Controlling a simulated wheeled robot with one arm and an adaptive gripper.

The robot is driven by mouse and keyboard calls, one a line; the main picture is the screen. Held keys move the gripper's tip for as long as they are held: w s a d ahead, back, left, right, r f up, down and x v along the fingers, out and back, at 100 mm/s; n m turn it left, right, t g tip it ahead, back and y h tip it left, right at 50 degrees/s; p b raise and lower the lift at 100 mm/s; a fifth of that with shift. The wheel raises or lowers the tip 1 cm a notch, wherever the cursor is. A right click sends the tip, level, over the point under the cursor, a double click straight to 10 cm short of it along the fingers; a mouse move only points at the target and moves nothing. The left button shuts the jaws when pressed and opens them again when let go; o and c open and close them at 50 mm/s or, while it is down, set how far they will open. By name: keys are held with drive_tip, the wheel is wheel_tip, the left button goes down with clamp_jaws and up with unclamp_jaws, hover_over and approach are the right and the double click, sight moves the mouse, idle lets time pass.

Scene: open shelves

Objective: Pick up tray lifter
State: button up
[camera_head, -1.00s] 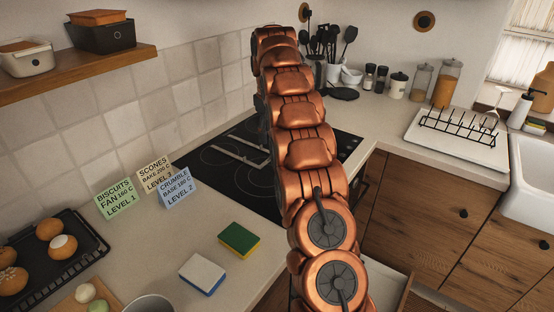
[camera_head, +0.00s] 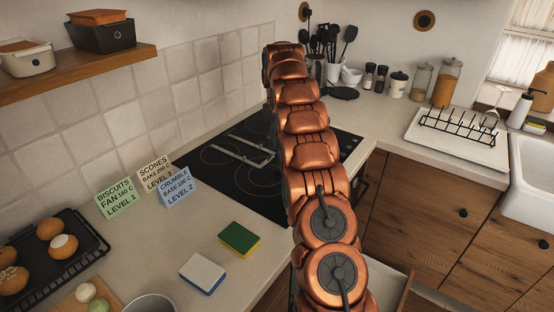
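A pale, thin, H-shaped metal piece (camera_head: 249,144) lies on the black hob (camera_head: 220,178), left of my arm. It may be the tray lifter, but I cannot tell for sure. My copper arm rises through the middle of the head view and covers the right part of the hob. My gripper does not show; the far end of the arm is turned away or hidden, so what it holds cannot be seen.
Three recipe cards (camera_head: 120,198) stand left of the hob. Two sponges (camera_head: 240,238) lie in front on the counter. A rack of buns (camera_head: 45,262) is at left. A drawer (camera_head: 390,290) stands open at lower right. A drying rack (camera_head: 458,130) stands near the sink.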

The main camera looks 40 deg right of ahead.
sight(277, 152)
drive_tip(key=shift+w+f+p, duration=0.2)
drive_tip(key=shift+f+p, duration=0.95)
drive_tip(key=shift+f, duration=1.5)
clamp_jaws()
